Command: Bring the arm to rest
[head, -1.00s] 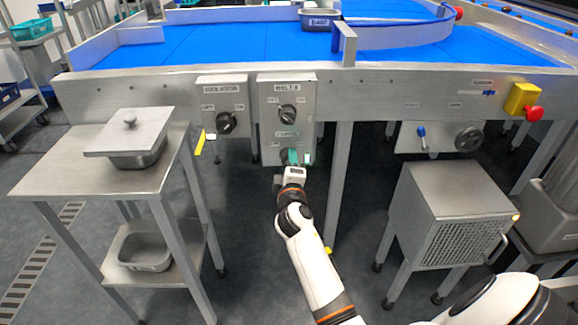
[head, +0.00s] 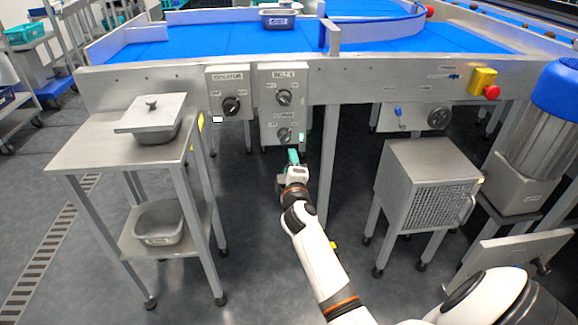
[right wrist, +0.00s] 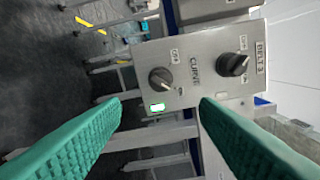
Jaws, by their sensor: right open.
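My right gripper (head: 294,158) is just below the lower edge of the grey belt control box (head: 284,119), apart from it. In the right wrist view its two green fingers (right wrist: 160,125) stand wide apart with nothing between them. Beyond them is the control box (right wrist: 205,65) with a lower knob (right wrist: 161,79), labelled CURVE, and a second knob (right wrist: 233,64). My left gripper is not in view.
An isolator box (head: 231,105) is left of the control box. A steel side table (head: 90,150) with a lidded pan (head: 152,125) stands at the left. A vented steel cabinet (head: 430,160) stands at the right. The blue conveyor (head: 200,42) is above. Floor between is clear.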

